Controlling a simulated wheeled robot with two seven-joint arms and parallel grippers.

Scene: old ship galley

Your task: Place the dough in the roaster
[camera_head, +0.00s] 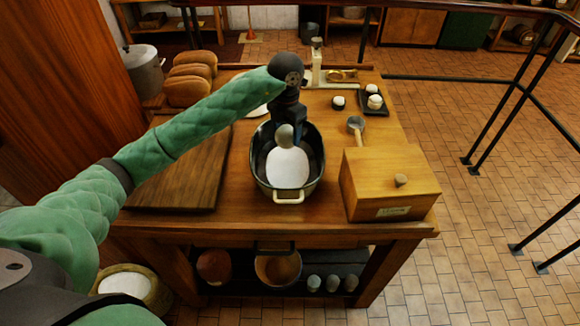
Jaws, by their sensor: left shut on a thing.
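The dough (288,170) is a smooth white oval lump. It shows within the rim of the dark oval roaster (258,166), which has pale handles and stands on the wooden table near its front edge. My left gripper (286,138) reaches down over the roaster from the far side and is shut on the dough at its far end. The fingertips are partly hidden by the wrist and dough. I cannot tell whether the dough touches the roaster's bottom. My right gripper is out of view.
A dark tray (372,103) with white round items is at back right.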

